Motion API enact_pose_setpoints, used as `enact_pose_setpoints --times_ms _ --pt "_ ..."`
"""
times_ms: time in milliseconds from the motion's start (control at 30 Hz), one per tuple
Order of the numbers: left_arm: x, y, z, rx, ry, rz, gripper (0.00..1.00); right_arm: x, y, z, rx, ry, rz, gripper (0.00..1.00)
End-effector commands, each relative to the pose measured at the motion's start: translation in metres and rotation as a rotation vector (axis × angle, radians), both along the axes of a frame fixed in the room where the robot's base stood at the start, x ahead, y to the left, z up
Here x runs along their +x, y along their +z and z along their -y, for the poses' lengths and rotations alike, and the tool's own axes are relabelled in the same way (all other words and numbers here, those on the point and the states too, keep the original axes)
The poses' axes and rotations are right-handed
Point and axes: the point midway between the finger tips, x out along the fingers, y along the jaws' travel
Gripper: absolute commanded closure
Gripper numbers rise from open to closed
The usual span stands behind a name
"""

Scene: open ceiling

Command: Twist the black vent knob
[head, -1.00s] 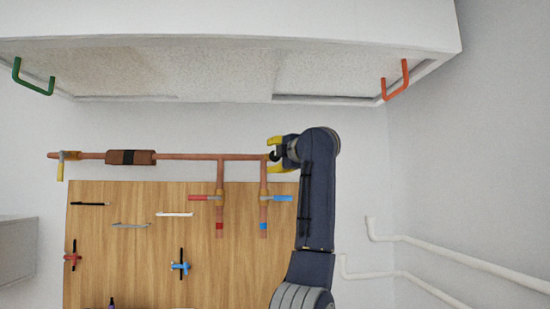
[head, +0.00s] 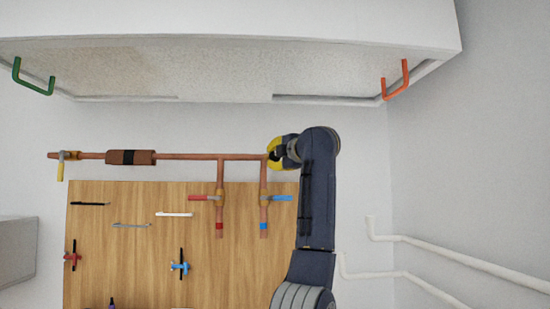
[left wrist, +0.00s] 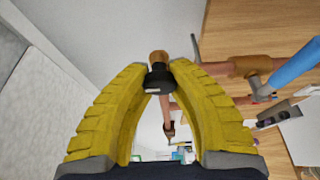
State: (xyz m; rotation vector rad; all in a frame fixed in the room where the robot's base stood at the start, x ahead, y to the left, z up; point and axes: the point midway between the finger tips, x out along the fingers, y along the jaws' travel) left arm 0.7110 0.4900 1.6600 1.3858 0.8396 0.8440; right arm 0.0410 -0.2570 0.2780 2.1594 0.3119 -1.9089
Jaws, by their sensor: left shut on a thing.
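The black vent knob (left wrist: 159,80) sits at the end of the copper pipe in the left wrist view, with a brown fitting just beyond it. My left gripper (left wrist: 160,70) has its two yellow fingers closed on the knob, one on each side. In the head view my left gripper (head: 276,152) is at the right end of the horizontal copper pipe (head: 190,157), and its fingers mostly hide the knob there. My right gripper is not in view.
Below the pipe are a red-handled valve (head: 205,197) and a blue-handled valve (head: 281,198), close to my gripper. A wooden board (head: 140,245) holds several tools. A white cabinet (head: 230,20) with green and orange handles hangs above. White pipes (head: 440,245) run at right.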

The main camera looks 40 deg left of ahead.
Motion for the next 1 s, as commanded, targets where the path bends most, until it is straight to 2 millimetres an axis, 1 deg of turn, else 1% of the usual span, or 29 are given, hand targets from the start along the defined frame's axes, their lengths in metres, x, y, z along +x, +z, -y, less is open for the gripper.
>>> enact_pose_setpoints --times_ms 267,1000 --pt "0.0005 0.0004 0.0014 -0.109 -0.003 0.088 1.00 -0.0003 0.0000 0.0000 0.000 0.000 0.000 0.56" --pt "0.0001 0.0003 0.0008 -0.645 -0.002 0.531 1.00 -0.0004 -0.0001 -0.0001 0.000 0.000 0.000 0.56"
